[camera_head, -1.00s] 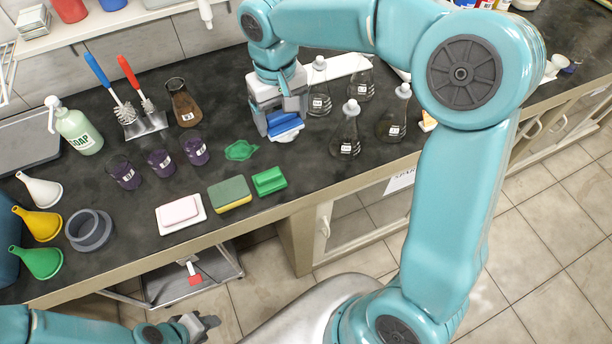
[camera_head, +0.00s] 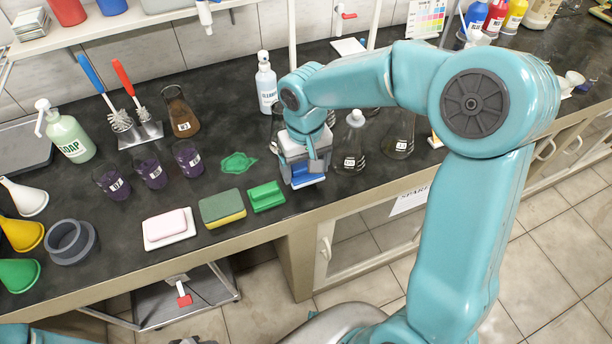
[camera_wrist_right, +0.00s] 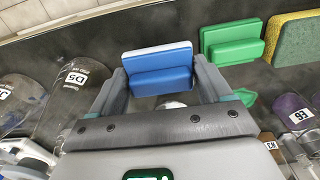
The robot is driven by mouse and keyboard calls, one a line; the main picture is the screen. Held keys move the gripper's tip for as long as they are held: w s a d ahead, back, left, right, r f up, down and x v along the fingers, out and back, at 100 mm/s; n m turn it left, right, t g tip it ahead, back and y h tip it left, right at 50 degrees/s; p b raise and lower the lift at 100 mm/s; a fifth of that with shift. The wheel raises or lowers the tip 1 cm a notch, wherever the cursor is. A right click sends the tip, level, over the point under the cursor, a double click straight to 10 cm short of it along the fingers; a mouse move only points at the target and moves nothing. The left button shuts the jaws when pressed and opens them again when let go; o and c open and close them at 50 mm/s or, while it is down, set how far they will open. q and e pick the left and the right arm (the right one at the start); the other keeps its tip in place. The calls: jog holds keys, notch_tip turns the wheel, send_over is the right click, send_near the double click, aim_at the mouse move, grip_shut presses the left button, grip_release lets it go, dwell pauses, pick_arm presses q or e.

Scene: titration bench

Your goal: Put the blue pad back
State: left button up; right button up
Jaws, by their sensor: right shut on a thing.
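My right gripper (camera_head: 306,178) is shut on the blue pad (camera_head: 309,181). The pad is a blue block with a raised grip and a white layer, seen between the fingers in the right wrist view (camera_wrist_right: 158,80). The gripper points down near the bench's front edge, just right of a green pad (camera_head: 266,196). The green pad has the same shape and also shows in the wrist view (camera_wrist_right: 232,42). I cannot tell whether the blue pad touches the bench. My left gripper (camera_head: 196,341) barely shows at the bottom edge; its jaws are unclear.
A sponge (camera_head: 222,208) and pink soap on a white dish (camera_head: 169,228) lie left along the front edge. A green puddle (camera_head: 238,163) is behind the green pad. Stoppered flasks (camera_head: 352,145) stand close on the right. A spray bottle (camera_head: 267,84) stands behind.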

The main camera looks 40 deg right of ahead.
aim_at(306, 177)
notch_tip(306, 177, down, 4)
jog(key=shift+r, duration=0.1)
jog(key=shift+b, duration=0.3)
jog(key=o, duration=0.8)
jog(key=shift+o, duration=0.2)
